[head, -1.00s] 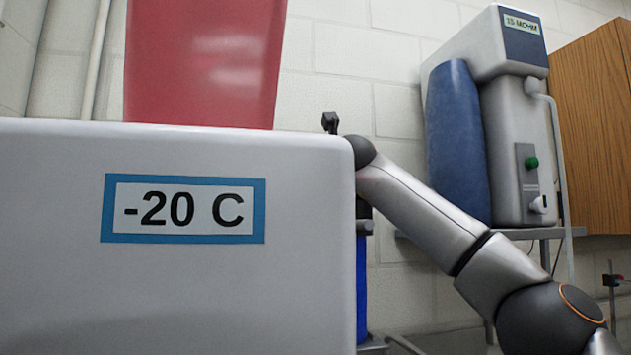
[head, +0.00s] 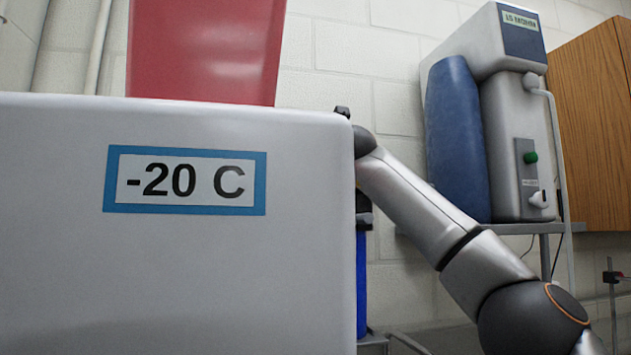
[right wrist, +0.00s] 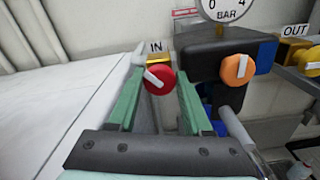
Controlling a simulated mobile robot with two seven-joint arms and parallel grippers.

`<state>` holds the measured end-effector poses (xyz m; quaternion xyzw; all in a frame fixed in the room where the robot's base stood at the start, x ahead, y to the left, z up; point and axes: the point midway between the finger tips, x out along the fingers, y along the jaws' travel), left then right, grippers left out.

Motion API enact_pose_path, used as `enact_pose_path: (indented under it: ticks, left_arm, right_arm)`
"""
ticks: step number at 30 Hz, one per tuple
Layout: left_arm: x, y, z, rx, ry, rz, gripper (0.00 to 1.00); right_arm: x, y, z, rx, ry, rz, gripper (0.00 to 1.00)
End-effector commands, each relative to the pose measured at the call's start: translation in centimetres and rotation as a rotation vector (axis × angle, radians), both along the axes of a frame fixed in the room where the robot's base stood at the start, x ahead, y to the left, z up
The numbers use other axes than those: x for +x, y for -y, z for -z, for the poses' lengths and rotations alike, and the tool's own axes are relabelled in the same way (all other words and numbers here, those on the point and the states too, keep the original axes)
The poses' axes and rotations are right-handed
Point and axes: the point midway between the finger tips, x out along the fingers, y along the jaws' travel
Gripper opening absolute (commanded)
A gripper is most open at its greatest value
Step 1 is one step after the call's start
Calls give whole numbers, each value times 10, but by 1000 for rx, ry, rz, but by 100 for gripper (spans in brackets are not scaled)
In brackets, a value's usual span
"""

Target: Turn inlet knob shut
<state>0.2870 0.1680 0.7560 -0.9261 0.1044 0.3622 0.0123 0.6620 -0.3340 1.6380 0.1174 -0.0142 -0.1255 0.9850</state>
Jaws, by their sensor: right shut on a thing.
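The inlet knob (right wrist: 160,80) is a round red knob with a white pointer bar, beside a brass block under an "IN" label (right wrist: 156,46) in the right wrist view. The bar slants from upper left to lower right. My right gripper (right wrist: 158,90) has its green fingers on either side of the red knob and is shut on it. In the head view my right arm reaches behind the white "-20 C" freezer, which hides the gripper and the knob. My left gripper is in neither view.
An orange knob (right wrist: 238,69) on a dark block under a BAR gauge (right wrist: 228,8) sits right of the red knob. A yellow knob (right wrist: 304,56) is near the "OUT" label (right wrist: 295,30). The freezer (head: 240,270) stands close on the left, with a red bin (head: 205,50) beyond.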

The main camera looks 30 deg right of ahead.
Motion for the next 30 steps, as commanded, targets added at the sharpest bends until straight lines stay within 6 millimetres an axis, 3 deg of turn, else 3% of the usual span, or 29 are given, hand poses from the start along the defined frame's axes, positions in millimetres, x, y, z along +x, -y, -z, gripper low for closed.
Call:
enact_pose_path:
  ticks: [16, 30]
  left_arm:
    - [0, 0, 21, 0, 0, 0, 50]
    - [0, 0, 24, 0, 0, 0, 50]
  right_arm:
    - [-1, 2, 1, 477, 126, 1, 0]
    - [-1, 3, 0, 686, 181, 1, 0]
